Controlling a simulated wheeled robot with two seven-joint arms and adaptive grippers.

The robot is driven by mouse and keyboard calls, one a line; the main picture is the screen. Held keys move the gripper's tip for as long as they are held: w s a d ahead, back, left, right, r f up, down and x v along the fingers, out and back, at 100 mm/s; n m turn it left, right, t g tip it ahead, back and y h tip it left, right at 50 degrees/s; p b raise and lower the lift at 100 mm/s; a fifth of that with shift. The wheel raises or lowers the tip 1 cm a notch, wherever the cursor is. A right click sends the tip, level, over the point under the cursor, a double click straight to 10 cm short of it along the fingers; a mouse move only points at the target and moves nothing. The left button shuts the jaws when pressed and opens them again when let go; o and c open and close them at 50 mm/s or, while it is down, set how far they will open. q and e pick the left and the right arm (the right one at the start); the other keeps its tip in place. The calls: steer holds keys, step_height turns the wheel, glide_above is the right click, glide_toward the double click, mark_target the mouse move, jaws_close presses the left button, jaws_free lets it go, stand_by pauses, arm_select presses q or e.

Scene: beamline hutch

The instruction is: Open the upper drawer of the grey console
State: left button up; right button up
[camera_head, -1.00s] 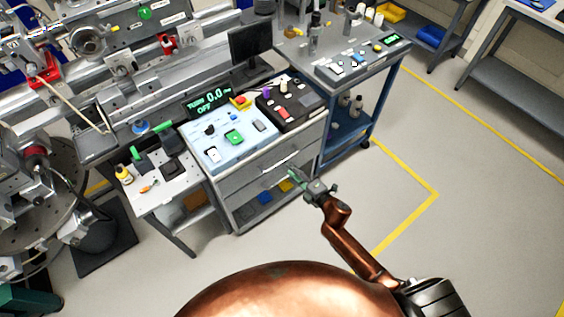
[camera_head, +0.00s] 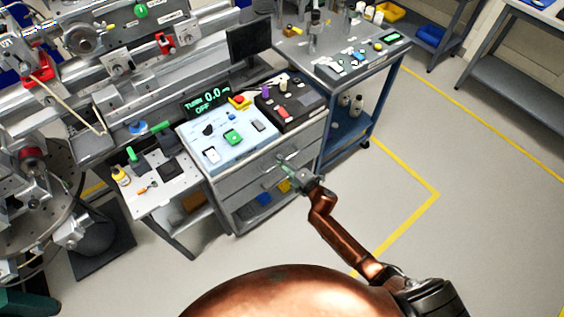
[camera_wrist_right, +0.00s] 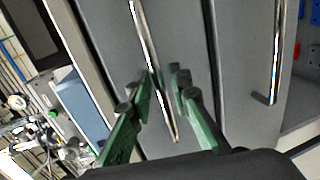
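The grey console (camera_head: 232,187) stands at the centre of the head view, with its drawer fronts facing me. The upper drawer (camera_wrist_right: 103,28) looks shut. Its long bright bar handle (camera_wrist_right: 142,30) runs down between the green fingers of my right gripper (camera_wrist_right: 165,72) in the wrist view. The fingers are apart, with the bar close to the left fingertip and a gap to the right one. In the head view my right gripper (camera_head: 285,166) is at the drawer front and covers part of the handle. My left gripper is out of view.
A second handle (camera_wrist_right: 278,50) is on the lower drawer. Below it an open shelf holds a blue bin (camera_head: 264,198) and a yellow one. A blue-framed cart (camera_head: 350,127) stands close on the right, and a small side table (camera_head: 165,200) on the left. The floor in front is clear.

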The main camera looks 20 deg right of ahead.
jaws_close()
steer(key=shift+s, duration=0.1)
stand_by(0.4)
